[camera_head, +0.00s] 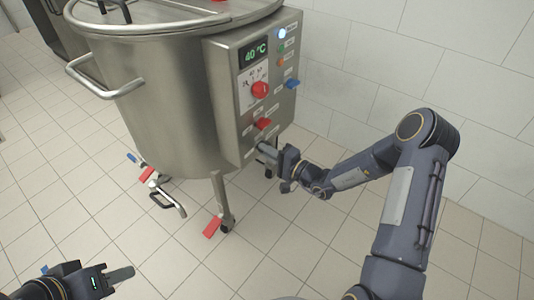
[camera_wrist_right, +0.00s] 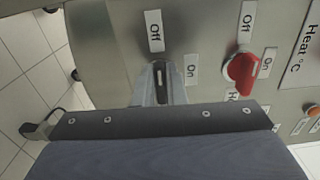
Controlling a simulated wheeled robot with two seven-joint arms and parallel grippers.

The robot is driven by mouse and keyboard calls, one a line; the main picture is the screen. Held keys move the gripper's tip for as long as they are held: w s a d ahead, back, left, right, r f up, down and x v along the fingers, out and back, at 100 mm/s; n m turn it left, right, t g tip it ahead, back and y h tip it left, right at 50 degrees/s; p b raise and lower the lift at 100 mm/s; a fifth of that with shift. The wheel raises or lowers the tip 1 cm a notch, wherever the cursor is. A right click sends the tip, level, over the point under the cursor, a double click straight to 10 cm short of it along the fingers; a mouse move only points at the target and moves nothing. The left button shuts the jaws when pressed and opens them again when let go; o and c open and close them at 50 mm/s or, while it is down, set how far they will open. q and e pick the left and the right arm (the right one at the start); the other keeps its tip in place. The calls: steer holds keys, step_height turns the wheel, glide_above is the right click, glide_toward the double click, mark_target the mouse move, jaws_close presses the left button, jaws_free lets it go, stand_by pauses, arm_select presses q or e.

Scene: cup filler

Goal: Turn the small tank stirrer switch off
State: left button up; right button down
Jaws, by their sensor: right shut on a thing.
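The steel tank (camera_head: 165,100) stands at the upper left with its control panel (camera_head: 228,85) facing right. My right gripper (camera_head: 267,149) is at the panel's lower edge, shut on a dark switch, which I take for the stirrer switch. In the right wrist view this switch (camera_wrist_right: 159,74) sits between the two fingers. Its pale mark stands upright, in line with the Off label (camera_wrist_right: 153,31) above it; the On label (camera_wrist_right: 191,69) is to its right. The stirrer's name label is hidden. My left gripper (camera_head: 121,275) is low at the left, away from the tank; its opening is unclear.
A red switch (camera_head: 263,124) is just above my right gripper; it also shows in the right wrist view (camera_wrist_right: 241,70). A red dial (camera_head: 260,89), a blue switch (camera_head: 292,84) and a green display (camera_head: 254,51) are higher up. The tiled floor (camera_head: 290,240) is clear.

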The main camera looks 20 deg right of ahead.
steer(key=shift+n, duration=0.3)
steer(key=c, duration=1.5)
jaws_free()
steer(key=p+v, duration=0.1)
steer(key=v, duration=0.6)
steer(key=shift+s+d, duration=0.25)
steer(key=shift+s, duration=0.1)
